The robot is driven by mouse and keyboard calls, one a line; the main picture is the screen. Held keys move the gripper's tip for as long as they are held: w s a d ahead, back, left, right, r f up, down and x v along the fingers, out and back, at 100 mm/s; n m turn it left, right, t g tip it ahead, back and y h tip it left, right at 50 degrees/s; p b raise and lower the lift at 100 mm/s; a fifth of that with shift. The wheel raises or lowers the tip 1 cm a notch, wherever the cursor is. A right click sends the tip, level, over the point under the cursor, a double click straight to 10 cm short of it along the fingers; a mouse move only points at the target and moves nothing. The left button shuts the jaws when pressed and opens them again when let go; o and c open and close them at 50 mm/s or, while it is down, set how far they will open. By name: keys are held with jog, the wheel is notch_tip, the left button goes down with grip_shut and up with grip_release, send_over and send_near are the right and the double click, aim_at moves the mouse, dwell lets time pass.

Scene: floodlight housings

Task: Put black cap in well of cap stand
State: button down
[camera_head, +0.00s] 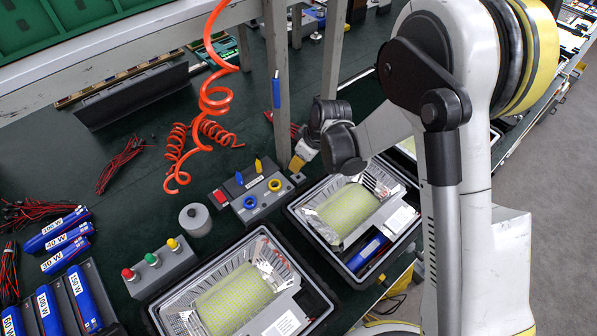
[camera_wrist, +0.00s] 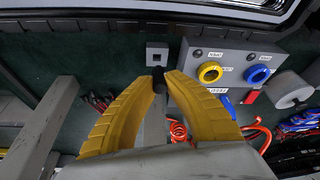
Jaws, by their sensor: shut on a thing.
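My gripper (camera_wrist: 159,84) is shut on a small black cap (camera_wrist: 159,76), which shows between the two yellow fingertips in the wrist view. The cap stand, a small grey block (camera_wrist: 157,49), lies just beyond the fingertips in that view. A dark well shows in its face, and the cap is seen apart from it. In the head view my gripper (camera_head: 296,165) points down close above the grey block (camera_head: 297,178), right of the grey control box. The cap cannot be made out in the head view, and the height of the gap is unclear.
A grey control box (camera_head: 245,205) with yellow and blue rings stands close left of the stand. A floodlight housing (camera_head: 300,210) lies close on the right, another (camera_head: 155,310) in front. A metal post (camera_head: 278,80) and coiled orange hose (camera_head: 205,100) stand behind.

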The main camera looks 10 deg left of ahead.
jog(key=shift+f+b, duration=0.5)
jog(key=shift+f, duration=1.15)
jog(key=shift+f, duration=0.1)
jog(key=shift+f, duration=0.15)
jog(key=c, duration=1.5)
grip_release()
jog(key=p+v, duration=0.3)
jog(key=v, duration=0.9)
jog(key=shift+r+p, duration=0.3)
